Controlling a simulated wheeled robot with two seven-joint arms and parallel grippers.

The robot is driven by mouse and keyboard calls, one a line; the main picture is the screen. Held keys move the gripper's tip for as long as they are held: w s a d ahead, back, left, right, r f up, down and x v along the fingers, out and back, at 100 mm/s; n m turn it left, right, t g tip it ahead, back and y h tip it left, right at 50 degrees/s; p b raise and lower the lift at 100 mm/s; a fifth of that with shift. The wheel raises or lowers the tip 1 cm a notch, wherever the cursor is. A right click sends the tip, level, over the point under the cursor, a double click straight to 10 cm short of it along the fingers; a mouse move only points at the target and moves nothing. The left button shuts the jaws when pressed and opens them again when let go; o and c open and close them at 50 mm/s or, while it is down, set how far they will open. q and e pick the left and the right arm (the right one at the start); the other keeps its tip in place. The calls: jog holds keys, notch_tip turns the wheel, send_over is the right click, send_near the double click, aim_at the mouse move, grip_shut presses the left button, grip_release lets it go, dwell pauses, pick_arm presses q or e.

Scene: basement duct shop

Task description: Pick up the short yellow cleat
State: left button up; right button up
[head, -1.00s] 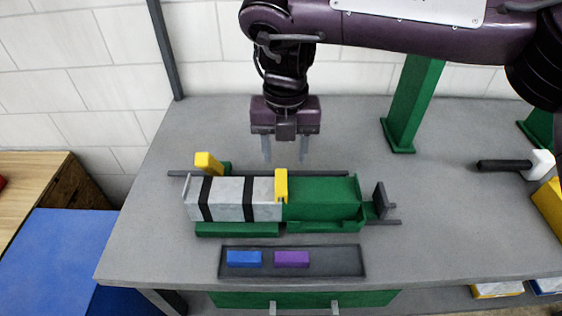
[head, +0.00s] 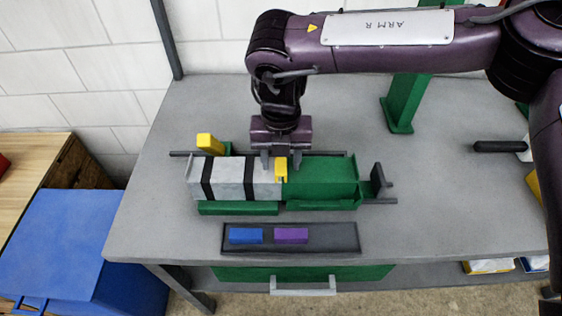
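A short yellow cleat (head: 281,168) sits at the seam between the silver duct piece (head: 232,180), which has two black bands, and the green block (head: 322,177). My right gripper (head: 281,160) points down at the cleat's far end. Its two fingers are apart, one to the left and one to the right of the cleat; whether they touch it I cannot tell. A second yellow piece (head: 209,144) stands at the back left of the duct, by a small green part. My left gripper is not in view.
A dark tray (head: 337,239) in front holds a blue block (head: 246,236) and a purple block (head: 291,235). A green post (head: 402,105) stands at the back right. A black-handled mallet (head: 497,147) lies at right. The grey bench (head: 150,220) is clear at left.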

jog(key=c, duration=0.9)
grip_shut()
jog(key=shift+r, duration=0.15)
